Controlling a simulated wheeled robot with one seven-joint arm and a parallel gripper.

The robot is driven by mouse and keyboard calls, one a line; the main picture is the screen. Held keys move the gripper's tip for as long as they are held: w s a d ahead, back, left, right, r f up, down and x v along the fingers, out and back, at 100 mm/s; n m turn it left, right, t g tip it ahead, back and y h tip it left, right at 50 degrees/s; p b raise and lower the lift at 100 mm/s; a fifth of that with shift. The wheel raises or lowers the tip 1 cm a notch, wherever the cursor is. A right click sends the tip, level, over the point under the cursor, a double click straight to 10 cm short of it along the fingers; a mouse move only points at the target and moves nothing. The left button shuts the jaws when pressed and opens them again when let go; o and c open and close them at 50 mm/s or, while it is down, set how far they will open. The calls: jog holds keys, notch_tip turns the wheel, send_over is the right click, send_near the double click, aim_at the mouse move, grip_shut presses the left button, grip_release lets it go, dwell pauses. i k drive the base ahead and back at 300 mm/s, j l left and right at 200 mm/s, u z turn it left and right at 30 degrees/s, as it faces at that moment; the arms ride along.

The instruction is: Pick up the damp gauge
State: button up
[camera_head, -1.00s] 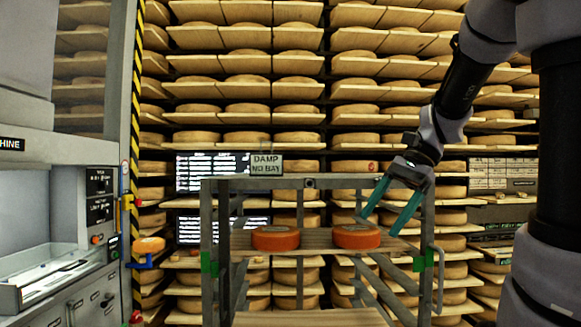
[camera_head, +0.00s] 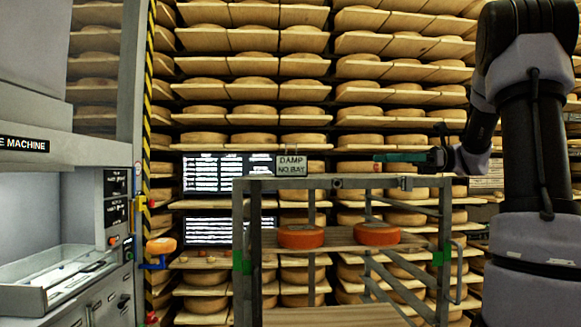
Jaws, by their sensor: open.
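My gripper (camera_head: 392,157), with teal fingers, is open and points left, just above the top bar of the grey metal rack (camera_head: 270,183). Its fingers are seen nearly edge-on and overlap, with nothing visible between them. A sign reading "DAMP NO BAY" (camera_head: 291,165) stands on the top bar, left of my fingertips and apart from them. A small dark square (camera_head: 337,183) sits on the front of the bar, and a small grey fitting (camera_head: 405,184) is on the bar below my gripper. I cannot tell which of these, if any, is the damp gauge.
Two orange cheese wheels (camera_head: 301,236) (camera_head: 377,233) lie on the rack's upper board. Shelves of pale cheese wheels (camera_head: 254,137) fill the back wall. A grey machine (camera_head: 60,240) stands at left, with a striped post (camera_head: 148,90) beside it.

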aim_at(286, 166)
jog(key=i+j, duration=0.3)
jog(key=i, duration=0.15)
jog(key=i+j, duration=0.25)
jog(key=i, duration=0.2)
